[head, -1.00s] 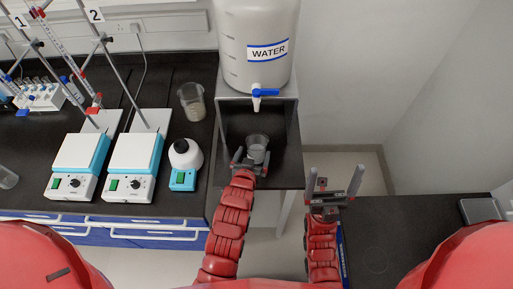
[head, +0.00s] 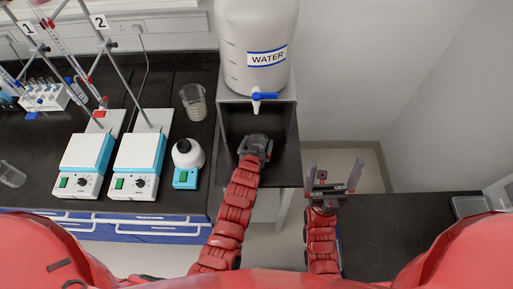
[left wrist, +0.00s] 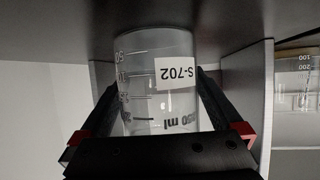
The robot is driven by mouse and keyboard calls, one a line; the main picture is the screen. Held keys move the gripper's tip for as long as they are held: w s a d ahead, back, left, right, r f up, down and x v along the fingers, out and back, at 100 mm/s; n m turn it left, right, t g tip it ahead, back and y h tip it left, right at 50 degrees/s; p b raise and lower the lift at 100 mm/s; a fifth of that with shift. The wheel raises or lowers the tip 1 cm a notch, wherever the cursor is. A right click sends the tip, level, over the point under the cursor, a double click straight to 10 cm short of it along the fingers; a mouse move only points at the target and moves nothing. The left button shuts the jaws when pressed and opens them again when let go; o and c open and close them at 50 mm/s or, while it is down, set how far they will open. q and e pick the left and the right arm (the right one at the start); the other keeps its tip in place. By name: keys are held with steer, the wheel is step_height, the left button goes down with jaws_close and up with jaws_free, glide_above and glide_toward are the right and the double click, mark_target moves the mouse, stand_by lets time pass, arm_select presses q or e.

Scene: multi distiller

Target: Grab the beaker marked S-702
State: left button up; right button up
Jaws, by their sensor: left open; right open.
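The clear glass beaker marked S-702 (left wrist: 150,85) fills the middle of the left wrist view, where its label appears upside down. It stands in the shelf space below the water tank's tap. My left gripper (head: 256,147) reaches into that space and mostly hides the beaker in the head view. In the left wrist view the open fingers (left wrist: 158,90) lie on both sides of the beaker; whether they touch it is unclear. My right gripper (head: 333,178) is open and empty, right of the stand.
The water tank (head: 255,30) with a blue tap (head: 264,97) sits above on a grey stand (head: 291,115). Another beaker (head: 193,101) stands on the bench to the left. A white-topped device (head: 187,158) and two hotplates (head: 138,165) are nearby.

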arm_select(q)
steer(key=c, duration=1.4)
steer(key=shift+o, duration=0.2)
steer(key=shift+r, duration=0.15)
